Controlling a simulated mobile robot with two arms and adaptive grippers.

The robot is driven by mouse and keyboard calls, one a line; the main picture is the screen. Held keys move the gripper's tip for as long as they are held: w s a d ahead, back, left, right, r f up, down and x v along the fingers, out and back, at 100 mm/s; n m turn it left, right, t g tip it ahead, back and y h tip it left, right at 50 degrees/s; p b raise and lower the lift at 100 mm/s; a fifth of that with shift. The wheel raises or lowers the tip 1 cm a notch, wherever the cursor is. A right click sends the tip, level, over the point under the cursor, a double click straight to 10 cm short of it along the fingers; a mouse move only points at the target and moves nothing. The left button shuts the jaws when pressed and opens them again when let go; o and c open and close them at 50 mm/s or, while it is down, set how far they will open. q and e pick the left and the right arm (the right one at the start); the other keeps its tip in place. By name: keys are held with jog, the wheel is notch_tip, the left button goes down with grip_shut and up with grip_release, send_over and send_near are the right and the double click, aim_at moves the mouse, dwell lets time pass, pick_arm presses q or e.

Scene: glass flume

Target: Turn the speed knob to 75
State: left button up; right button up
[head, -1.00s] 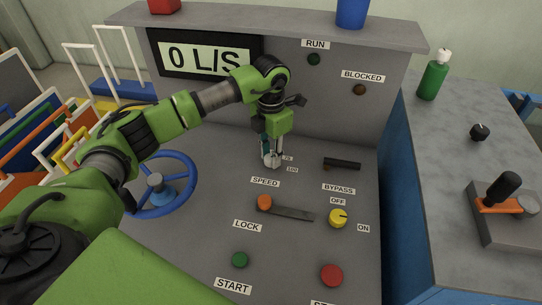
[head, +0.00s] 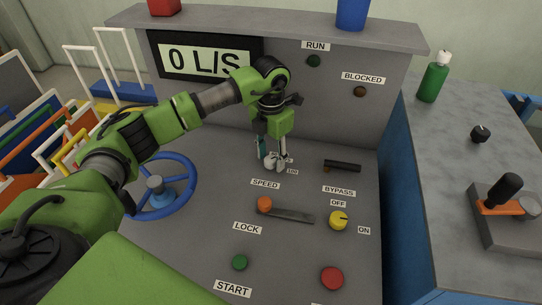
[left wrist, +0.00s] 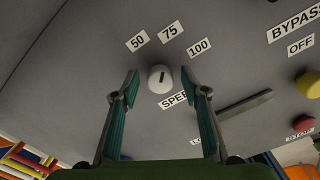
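The white speed knob (left wrist: 160,79) shows between my fingers in the left wrist view. Its dark mark points roughly at the 75 label (left wrist: 170,32), between the 50 label (left wrist: 136,42) and the 100 label (left wrist: 199,47). My left gripper (left wrist: 160,83) is open, with one finger on each side of the knob and a visible gap on both sides. In the head view my left gripper (head: 272,157) points down at the panel above the SPEED label (head: 265,184), and its fingers partly hide the knob and the labels. My right gripper is not in view.
Around the knob are an orange-ended lock lever (head: 290,214), a black bar handle (head: 342,166), a yellow bypass knob (head: 338,220) and a blue handwheel (head: 185,205). Green (head: 240,262) and red (head: 332,278) buttons sit nearer. The display (head: 205,56) reads 0 L/S.

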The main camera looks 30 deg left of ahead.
aim_at(271, 159)
pick_arm(q)
notch_tip(271, 159, up, 12)
dwell(0.6)
jog(key=shift+f, duration=0.1)
dwell(0.4)
